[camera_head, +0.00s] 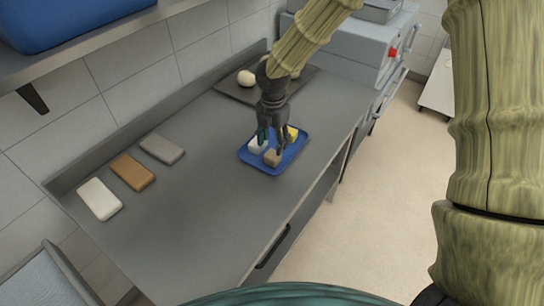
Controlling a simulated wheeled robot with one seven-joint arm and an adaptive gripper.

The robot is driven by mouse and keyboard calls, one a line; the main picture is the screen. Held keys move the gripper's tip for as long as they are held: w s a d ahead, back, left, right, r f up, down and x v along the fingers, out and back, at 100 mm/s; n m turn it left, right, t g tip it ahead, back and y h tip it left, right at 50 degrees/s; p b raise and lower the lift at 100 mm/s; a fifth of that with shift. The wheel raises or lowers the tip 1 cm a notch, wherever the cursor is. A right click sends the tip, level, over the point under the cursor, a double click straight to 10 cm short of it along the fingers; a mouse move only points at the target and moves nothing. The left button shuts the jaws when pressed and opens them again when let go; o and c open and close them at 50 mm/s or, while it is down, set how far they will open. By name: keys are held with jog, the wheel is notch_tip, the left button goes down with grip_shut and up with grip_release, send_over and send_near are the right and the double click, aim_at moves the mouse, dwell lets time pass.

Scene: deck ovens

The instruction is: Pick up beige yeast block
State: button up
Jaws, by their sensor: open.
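A small beige block (272,158) sits on a blue tray (267,170) on the grey counter. My gripper (271,146) points down over the tray with its fingers open. Its fingertips are close to the beige block, and I cannot tell whether they touch it or stand on both sides of it. A white block (256,146) is on the tray left of the gripper.
White (100,199), brown (132,172) and grey (162,149) slabs lie along the counter's left side. A dark board (236,92) with pale round pieces lies behind my gripper. A shelf with a blue bin (70,20) hangs at upper left. The front counter is clear.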

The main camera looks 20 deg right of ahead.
aim_at(273, 154)
jog(key=shift+s+f+p, duration=0.3)
jog(key=shift+f+p, duration=0.1)
jog(key=shift+f, duration=0.35)
jog(key=shift+s+a+f+p, duration=0.15)
jog(key=shift+f+p, duration=0.55)
jog(key=shift+f, duration=1.5)
jog(key=shift+c, duration=0.4)
jog(key=c, duration=0.7)
